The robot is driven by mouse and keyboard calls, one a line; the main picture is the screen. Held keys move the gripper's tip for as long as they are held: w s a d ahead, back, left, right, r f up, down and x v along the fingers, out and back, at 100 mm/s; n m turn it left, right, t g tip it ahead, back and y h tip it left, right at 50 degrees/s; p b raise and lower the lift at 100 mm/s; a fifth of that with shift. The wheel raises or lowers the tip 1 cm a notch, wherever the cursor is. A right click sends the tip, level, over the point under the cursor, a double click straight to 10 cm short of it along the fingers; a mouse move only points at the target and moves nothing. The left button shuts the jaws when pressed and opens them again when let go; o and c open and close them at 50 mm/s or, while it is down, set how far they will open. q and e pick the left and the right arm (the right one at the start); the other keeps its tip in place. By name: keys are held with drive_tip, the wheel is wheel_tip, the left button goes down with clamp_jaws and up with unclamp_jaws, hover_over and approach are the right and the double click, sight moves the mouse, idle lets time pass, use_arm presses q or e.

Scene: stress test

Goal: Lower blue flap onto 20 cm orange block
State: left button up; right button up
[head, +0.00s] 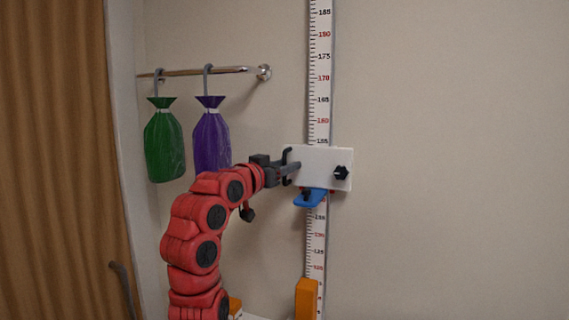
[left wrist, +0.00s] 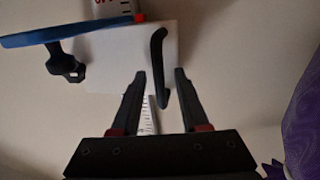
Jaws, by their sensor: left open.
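The blue flap (head: 311,198) sticks out from the bottom of a white sliding plate (head: 322,160) on the tall measuring scale, well above the orange block. It also shows at the top left of the left wrist view (left wrist: 55,39). The orange block (head: 306,298) stands upright at the foot of the scale, cut off by the picture's bottom edge. My left gripper (head: 293,167) is open at the plate's left side. In the left wrist view, a black curved handle (left wrist: 158,50) on the plate lies between the open fingers (left wrist: 160,73). My right gripper is out of view.
A black knob (head: 341,172) is on the plate's right. Green (head: 164,145) and purple (head: 211,140) bags hang from a wall rail (head: 220,71) behind my left arm. A brown curtain (head: 55,160) is at the left. The wall right of the scale is clear.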

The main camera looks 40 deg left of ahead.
use_arm(q)
clamp_jaws()
idle(1.4)
